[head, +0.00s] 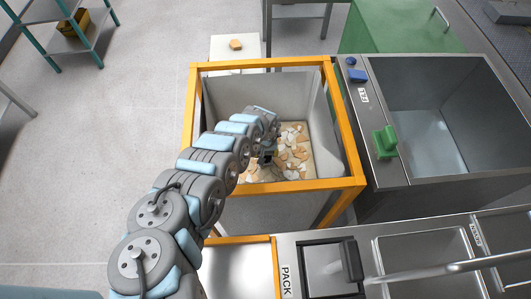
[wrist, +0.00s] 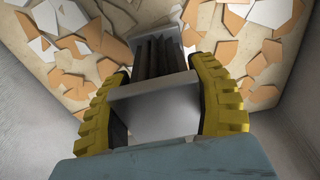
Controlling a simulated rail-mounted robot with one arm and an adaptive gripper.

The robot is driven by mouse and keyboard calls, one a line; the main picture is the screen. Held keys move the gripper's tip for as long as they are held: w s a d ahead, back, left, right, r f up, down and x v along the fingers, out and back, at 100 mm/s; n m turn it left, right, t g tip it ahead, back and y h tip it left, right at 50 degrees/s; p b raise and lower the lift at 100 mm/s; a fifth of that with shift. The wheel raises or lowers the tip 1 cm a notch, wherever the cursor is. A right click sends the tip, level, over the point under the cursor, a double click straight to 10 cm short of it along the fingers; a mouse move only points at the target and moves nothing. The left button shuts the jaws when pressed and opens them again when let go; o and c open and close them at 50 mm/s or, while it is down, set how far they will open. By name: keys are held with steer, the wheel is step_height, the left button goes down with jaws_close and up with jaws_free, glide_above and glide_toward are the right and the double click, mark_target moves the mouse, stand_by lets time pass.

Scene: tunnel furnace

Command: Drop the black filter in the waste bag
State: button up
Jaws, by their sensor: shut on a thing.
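My gripper (wrist: 165,100) shows in the wrist view with its two yellow ridged fingers shut on the sides of the black filter (wrist: 160,58). The filter has dark pleats inside a grey frame. The waste bag (head: 235,97) is the pale lining inside the orange-framed stand, with orange and white shards on its bottom. In the head view my gripper (head: 268,152) is inside the mouth of the bag, above the shards; the filter is small and dark there and hard to make out. In the wrist view the shards lie beyond the filter, and the bag's walls rise on both sides.
The orange frame (head: 262,64) rings the bag's opening. A counter marked PACK (head: 287,270) runs along the front. Open floor (head: 100,150) lies to the left.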

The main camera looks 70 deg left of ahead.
steer(key=shift+f, duration=0.6)
steer(key=o, duration=1.2)
steer(key=shift+o, duration=0.2)
steer(key=shift+r, duration=0.15)
steer(key=shift+r, duration=0.55)
steer(key=shift+s+d+r+p, duration=0.1)
steer(key=shift+d+r+p, duration=0.15)
steer(key=shift+r+p, duration=1.25)
steer(key=shift+s+d+r+p, duration=0.15)
steer(key=shift+r+p, duration=0.35)
steer(key=shift+r, duration=1.9)
steer(key=shift+w+d+r+p, duration=0.1)
steer(key=shift+d+r+p, duration=0.2)
steer(key=shift+r+p, duration=1.2)
steer(key=shift+r+b, duration=0.45)
steer(key=shift+b, duration=0.05)
